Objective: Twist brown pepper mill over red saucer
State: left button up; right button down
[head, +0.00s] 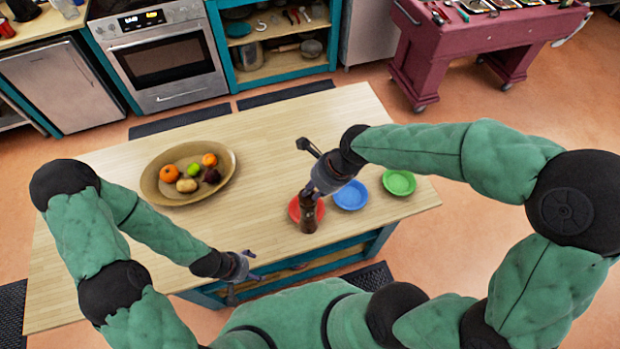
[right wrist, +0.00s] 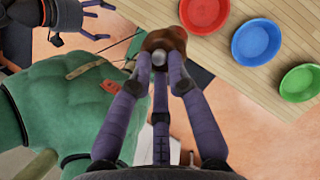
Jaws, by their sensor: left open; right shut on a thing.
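The brown pepper mill (head: 308,222) is upright in the head view, in front of part of the red saucer (head: 294,208). My right gripper (head: 313,192) is shut on the mill near its top. In the right wrist view the mill's brown top (right wrist: 168,38) shows between the fingers, and the red saucer (right wrist: 205,12) lies beyond it to the right. I cannot tell whether the mill is straight above the saucer. My left gripper (head: 246,268) is open and empty near the table's front edge. It also shows in the right wrist view (right wrist: 98,18).
A blue saucer (head: 351,195) and a green saucer (head: 399,182) stand to the right of the red one on the wooden table (head: 270,130). A wide brown bowl (head: 155,165) with several fruits stands at the left. The table's middle is clear.

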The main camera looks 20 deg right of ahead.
jog(key=s+r+p, duration=0.5)
jog(key=r, duration=0.2)
jog(key=shift+a+r, duration=0.25)
jog(key=shift+r, duration=0.05)
dwell(0.3)
jog(key=shift+s, duration=0.1)
